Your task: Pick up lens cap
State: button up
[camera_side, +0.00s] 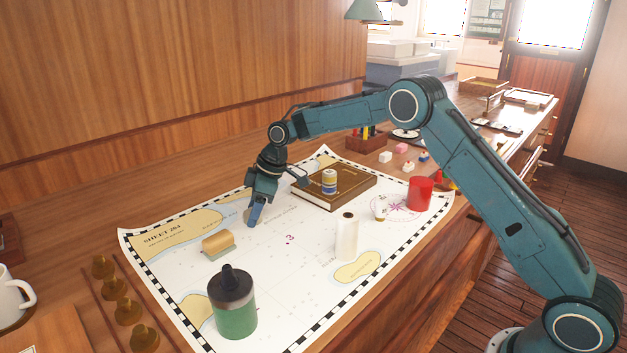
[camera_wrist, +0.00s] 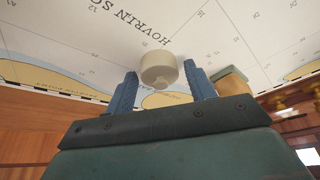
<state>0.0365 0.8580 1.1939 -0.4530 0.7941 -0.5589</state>
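A small pale grey-beige round thing with a nub on it, probably the lens cap (camera_wrist: 158,70), shows between my fingertips in the wrist view. It rests on or just above the white chart (camera_side: 290,268). In the side view it is mostly hidden by my fingers, with only a pale edge (camera_side: 247,215) showing. My gripper (camera_side: 252,221) points down at the chart, in front of the brown book. In the wrist view my gripper (camera_wrist: 160,66) has its two blue fingers apart, one on each side of the round thing, with a gap visible on both sides.
A tan block with a greenish underside (camera_side: 217,242) lies close by on the left. A green bottle (camera_side: 235,318), white roll (camera_side: 347,240) and red cup (camera_side: 420,196) stand on the chart. A brown book (camera_side: 350,188) carries a small tin (camera_side: 329,182). Brass weights (camera_side: 130,311) line the left.

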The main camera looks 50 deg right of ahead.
jog(key=c, duration=0.7)
jog(key=shift+r, duration=0.1)
jog(key=shift+r, duration=4.95)
